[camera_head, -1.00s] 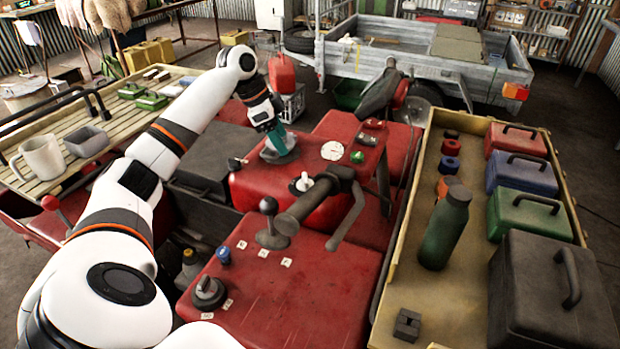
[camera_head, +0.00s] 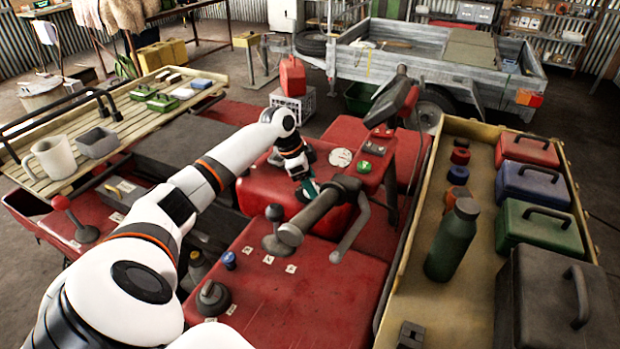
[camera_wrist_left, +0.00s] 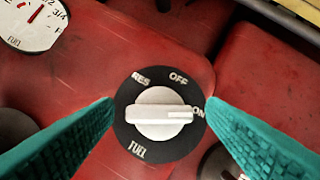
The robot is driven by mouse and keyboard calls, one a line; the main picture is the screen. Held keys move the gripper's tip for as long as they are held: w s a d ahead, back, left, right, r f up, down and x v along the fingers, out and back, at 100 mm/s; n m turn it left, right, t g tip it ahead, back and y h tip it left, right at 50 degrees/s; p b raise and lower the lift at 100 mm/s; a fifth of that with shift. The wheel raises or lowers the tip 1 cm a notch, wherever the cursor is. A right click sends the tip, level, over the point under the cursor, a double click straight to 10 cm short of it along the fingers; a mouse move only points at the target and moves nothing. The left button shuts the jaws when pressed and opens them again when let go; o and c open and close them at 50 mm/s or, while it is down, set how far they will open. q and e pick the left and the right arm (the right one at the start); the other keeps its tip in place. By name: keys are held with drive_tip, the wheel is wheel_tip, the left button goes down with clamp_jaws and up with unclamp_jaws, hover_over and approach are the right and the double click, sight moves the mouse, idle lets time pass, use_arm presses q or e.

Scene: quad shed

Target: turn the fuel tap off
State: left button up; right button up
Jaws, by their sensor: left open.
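The fuel tap is a white knob (camera_wrist_left: 164,115) on a round black plate (camera_wrist_left: 158,152) marked RES, OFF, ON and FUEL. The line on the knob points right, at ON. My left gripper (camera_wrist_left: 160,104) is open, with one teal finger on each side of the knob; the wrist view shows no clear contact. In the head view my left gripper (camera_head: 307,190) is over the red tank (camera_head: 262,192) and hides the tap. My right gripper is not in view.
A fuel gauge (camera_wrist_left: 34,20) and a dark knob (camera_wrist_left: 220,162) lie near the tap. Behind the grey handlebar (camera_head: 325,208) is a green button (camera_head: 365,167). A tan tray (camera_head: 405,285) with a green bottle (camera_head: 452,243) and toolboxes stands right; a slatted rack (camera_head: 60,180) is left.

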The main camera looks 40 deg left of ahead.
use_arm(q)
drive_tip(key=shift+f, duration=0.1)
drive_tip(key=c, duration=1)
drive_tip(key=shift+r+n+p, duration=0.2)
drive_tip(key=shift+n+p, duration=0.1)
drive_tip(key=shift+p, duration=0.45)
drive_tip(key=n+y+p, duration=0.1)
drive_tip(key=n+p, duration=0.1)
drive_tip(key=p, duration=0.2)
drive_tip(key=n+t+y+p, duration=0.1)
drive_tip(key=n+p, duration=0.2)
drive_tip(key=p, duration=0.1)
drive_tip(key=n+y+p, duration=0.1)
drive_tip(key=n+p, duration=0.2)
drive_tip(key=p, duration=0.1)
drive_tip(key=shift+d+r, duration=0.2)
drive_tip(key=shift+d, duration=0.05)
drive_tip(key=shift+f+n+y+p, duration=0.2)
drive_tip(key=shift+n+y+p, duration=0.5)
drive_tip(key=shift+n+p, duration=0.85)
drive_tip(key=o, duration=1)
drive_tip(key=shift+f, duration=0.15)
